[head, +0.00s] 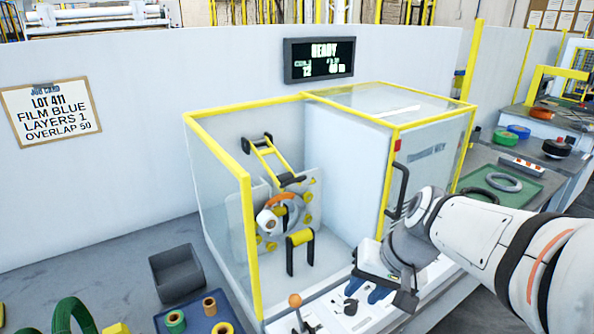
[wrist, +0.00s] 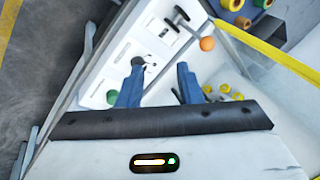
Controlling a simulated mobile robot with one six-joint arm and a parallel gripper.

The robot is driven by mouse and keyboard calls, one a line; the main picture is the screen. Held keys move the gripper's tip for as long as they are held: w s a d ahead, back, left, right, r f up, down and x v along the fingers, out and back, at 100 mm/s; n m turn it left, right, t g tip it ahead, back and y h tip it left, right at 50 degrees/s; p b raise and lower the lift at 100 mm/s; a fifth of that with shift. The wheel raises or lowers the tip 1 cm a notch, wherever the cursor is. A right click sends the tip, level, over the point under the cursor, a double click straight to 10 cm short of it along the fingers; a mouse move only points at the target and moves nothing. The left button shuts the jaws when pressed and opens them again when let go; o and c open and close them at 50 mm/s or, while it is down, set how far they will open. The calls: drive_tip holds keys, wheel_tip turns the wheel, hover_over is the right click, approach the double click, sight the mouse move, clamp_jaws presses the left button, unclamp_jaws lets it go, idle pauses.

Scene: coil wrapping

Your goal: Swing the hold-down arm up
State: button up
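The hold-down arm (head: 268,155) appears to be the yellow two-bar frame inside the machine enclosure, with black ends. It slopes down to the right from its upper black end, and its lower end is close to the coil ring (head: 288,212). My gripper (head: 372,291) is outside the enclosure, low over the white control panel, well to the right of the hold-down arm. In the wrist view, its blue fingers (wrist: 160,85) are apart with nothing between them, above the panel. The hold-down arm cannot be made out in the wrist view.
A yellow-framed enclosure (head: 248,235) with clear panels surrounds the machine. An orange-knobbed lever (head: 295,300) stands on the panel and also shows in the wrist view (wrist: 207,43). A black handle (head: 401,190) is near my arm. A tray of film rolls (head: 208,307) sits at front left.

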drive_tip(key=w+a+r+m+t+y+b, duration=0.1)
drive_tip(key=w+a+r+y, duration=0.15)
drive_tip(key=w, duration=0.35)
drive_tip(key=w+a+r+m+t+y, duration=0.1)
drive_tip(key=w+a+m+y, duration=0.2)
drive_tip(key=w, duration=0.4)
drive_tip(key=m+t+y+b, duration=0.1)
drive_tip(key=m+t+y, duration=0.1)
drive_tip(key=t+y, duration=0.2)
approach(297, 181)
drive_tip(key=w+a, duration=0.2)
drive_tip(key=a, duration=0.1)
drive_tip(key=shift+h, duration=0.25)
drive_tip(key=x, duration=0.7)
drive_tip(key=shift+w+d+f+p, duration=0.1)
drive_tip(key=shift+d+f+p, duration=0.15)
drive_tip(key=shift+p, duration=0.1)
clamp_jaws()
